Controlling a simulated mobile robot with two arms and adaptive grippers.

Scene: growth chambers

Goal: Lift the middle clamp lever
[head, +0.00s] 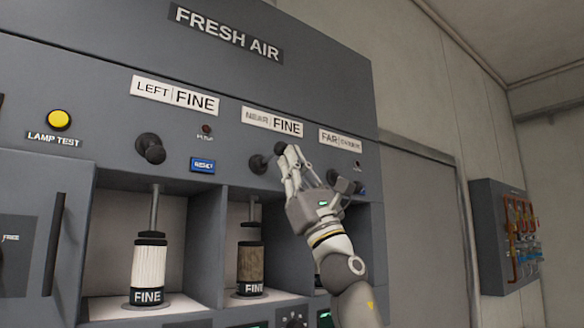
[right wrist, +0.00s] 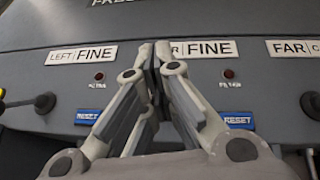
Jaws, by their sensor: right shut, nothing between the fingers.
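The middle clamp lever (head: 259,163) is a dark knob-ended lever under the NEAR FINE label (head: 272,122) on the grey panel. My right gripper (head: 289,155) is shut and empty, with its fingertips at the lever's ball end in the head view; I cannot tell whether they touch. In the right wrist view the closed fingers (right wrist: 153,58) point at the panel and hide the middle lever. My left gripper is not in view.
The left lever (head: 150,148) sits under the LEFT FINE label. Another lever (right wrist: 312,104) is on the right, under the FAR label (head: 341,140). Filter cartridges (head: 150,268) stand in open bays below. A blue RESET label (head: 203,165) is beside the left lever.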

